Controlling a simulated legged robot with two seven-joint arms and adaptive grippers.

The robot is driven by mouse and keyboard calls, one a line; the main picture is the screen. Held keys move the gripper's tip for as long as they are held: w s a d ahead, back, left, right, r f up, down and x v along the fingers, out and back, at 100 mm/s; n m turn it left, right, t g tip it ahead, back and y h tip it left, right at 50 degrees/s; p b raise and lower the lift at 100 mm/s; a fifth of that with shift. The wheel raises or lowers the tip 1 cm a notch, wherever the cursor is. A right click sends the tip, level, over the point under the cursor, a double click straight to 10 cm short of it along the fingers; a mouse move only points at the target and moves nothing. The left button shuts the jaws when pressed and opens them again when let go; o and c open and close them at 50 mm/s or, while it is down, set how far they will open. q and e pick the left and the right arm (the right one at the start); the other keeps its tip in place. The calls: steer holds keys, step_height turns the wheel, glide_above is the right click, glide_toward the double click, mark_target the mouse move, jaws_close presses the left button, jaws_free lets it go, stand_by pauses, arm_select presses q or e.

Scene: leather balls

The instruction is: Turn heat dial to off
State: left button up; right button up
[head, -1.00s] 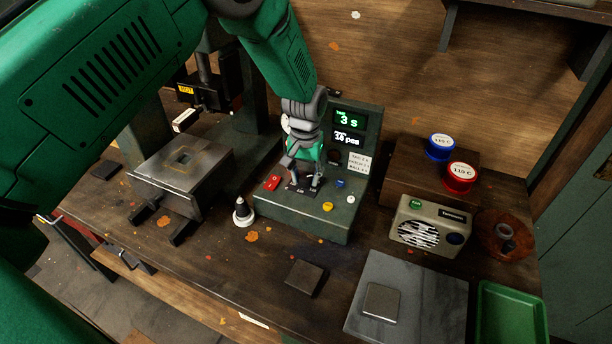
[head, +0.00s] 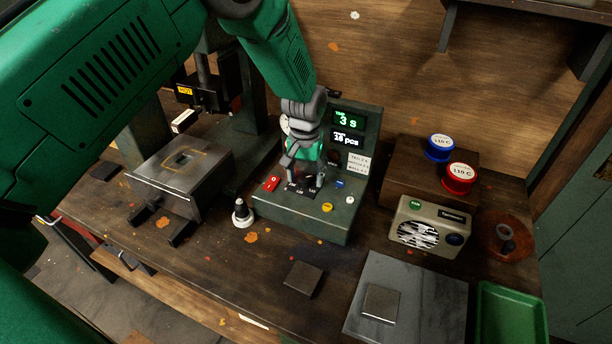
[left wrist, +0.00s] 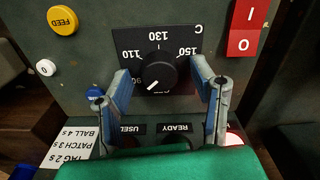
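The heat dial (left wrist: 155,73) is a round black knob on a black scale plate marked 90, 110, 130, 150 and C. In the left wrist view its white pointer line points down-left, close to the 90 mark. The off mark is not clearly readable. My left gripper (left wrist: 160,70) is open, with one blue-grey finger on each side of the knob and gaps between. My right gripper is not in view.
A red switch (left wrist: 244,28), yellow FEED button (left wrist: 62,20) and white button (left wrist: 45,68) lie near the dial. The display post (head: 350,135) stands behind the gripper. A press block (head: 180,175) is left; a speaker-like box (head: 430,225) is right.

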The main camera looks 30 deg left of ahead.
mark_target(306, 177)
arm_select(q)
step_height(306, 177, up, 12)
stand_by(0.6)
